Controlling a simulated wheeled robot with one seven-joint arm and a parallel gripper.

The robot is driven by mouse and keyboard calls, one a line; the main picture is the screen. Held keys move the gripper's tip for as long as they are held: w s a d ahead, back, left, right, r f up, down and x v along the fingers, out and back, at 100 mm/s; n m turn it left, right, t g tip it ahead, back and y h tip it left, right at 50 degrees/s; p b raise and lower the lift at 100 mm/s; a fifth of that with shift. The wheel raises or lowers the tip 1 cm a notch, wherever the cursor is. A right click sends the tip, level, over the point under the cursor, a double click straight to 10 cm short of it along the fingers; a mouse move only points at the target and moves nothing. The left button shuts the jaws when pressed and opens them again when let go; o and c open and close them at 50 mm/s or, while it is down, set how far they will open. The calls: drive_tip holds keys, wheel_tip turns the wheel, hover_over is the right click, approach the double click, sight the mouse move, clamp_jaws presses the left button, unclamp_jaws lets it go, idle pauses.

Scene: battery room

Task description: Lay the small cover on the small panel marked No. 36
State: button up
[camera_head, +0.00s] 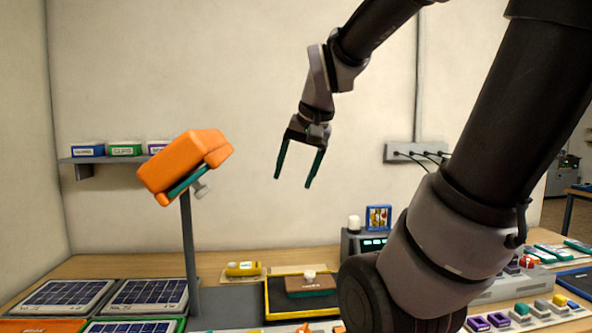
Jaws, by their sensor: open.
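My gripper (293,182) is open and empty, high in front of the wall. Its two green-edged fingers point down, well above the table. Solar panels lie at the table's left, one at far left (62,296) and one beside it (147,294). A green-edged panel (133,326) is cut off by the bottom edge. I cannot read a No. 36 mark on any panel. A brown lid-like piece with a pale knob (311,286) sits on a dark, yellow-edged mat; I cannot tell whether it is the small cover.
An orange lamp-like head (183,166) on a grey post (189,250) stands left of my gripper. A yellow item (243,269) lies behind the mat. A grey device (366,243) stands at back centre. My arm hides part of the table's right side.

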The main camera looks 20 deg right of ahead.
drive_tip(key=shift+n+t+y, duration=0.4)
drive_tip(key=shift+n+t, duration=0.3)
drive_tip(key=shift+t, duration=0.1)
drive_tip(key=s, duration=0.1)
drive_tip(key=s+a+r, duration=0.1)
drive_tip(key=s, duration=0.2)
drive_tip(key=shift+s+a+r, duration=0.1)
drive_tip(key=shift+a+r, duration=0.1)
drive_tip(key=shift+a, duration=0.15)
drive_tip(key=shift+d, duration=0.1)
